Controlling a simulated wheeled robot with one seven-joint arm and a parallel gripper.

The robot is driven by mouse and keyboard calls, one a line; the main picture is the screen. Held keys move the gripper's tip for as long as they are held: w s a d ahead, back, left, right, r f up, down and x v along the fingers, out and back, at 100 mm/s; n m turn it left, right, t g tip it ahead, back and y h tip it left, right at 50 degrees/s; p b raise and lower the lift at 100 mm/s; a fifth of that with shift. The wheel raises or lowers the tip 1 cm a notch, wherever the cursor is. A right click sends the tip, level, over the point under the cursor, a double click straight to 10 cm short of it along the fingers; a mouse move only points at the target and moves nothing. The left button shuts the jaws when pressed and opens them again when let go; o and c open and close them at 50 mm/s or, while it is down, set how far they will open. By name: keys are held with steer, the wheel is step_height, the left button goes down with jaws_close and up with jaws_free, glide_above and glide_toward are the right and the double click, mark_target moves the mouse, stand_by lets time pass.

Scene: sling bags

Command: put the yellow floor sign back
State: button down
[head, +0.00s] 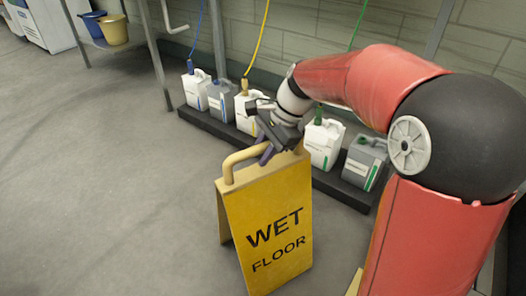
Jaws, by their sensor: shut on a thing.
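The yellow floor sign (268,228) is a folding A-frame with the words WET FLOOR on its front panel. It is upright in the middle of the head view. A light yellow looped handle (238,157) rises from its top edge. My gripper (268,152) is at the top of the sign, shut on it at the handle. The fingertips are partly hidden, so the exact contact is hard to make out. The sign's lower edge is near the bottom of the view, and I cannot tell whether it touches the floor.
Several white and grey jugs, such as a white one (197,90), stand on a low black platform (212,122) along the wall behind the sign. Coloured hoses hang into some. A blue bucket (94,24) and a yellow bucket (114,30) sit at upper left. The floor at left (100,190) is clear.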

steer(key=c, duration=1.3)
jaws_free()
steer(key=shift+o, duration=0.2)
steer(key=p+v, duration=0.3)
steer(key=v, duration=0.9)
steer(key=s+d+f+n+t+h, duration=0.1)
steer(key=s+d+n+t, duration=0.1)
steer(key=s, duration=0.5)
steer(key=s+d+f+n+t+h, duration=0.2)
steer(key=s+d+n, duration=0.2)
steer(key=s+n, duration=0.1)
steer(key=s+d+f+n+t+h, duration=0.1)
steer(key=s+d+n+t+h, duration=0.1)
steer(key=s, duration=0.6)
steer(key=d+n, duration=0.1)
steer(key=n, duration=0.1)
steer(key=shift+s+f+n, duration=0.3)
steer(key=shift+s+f, duration=0.05)
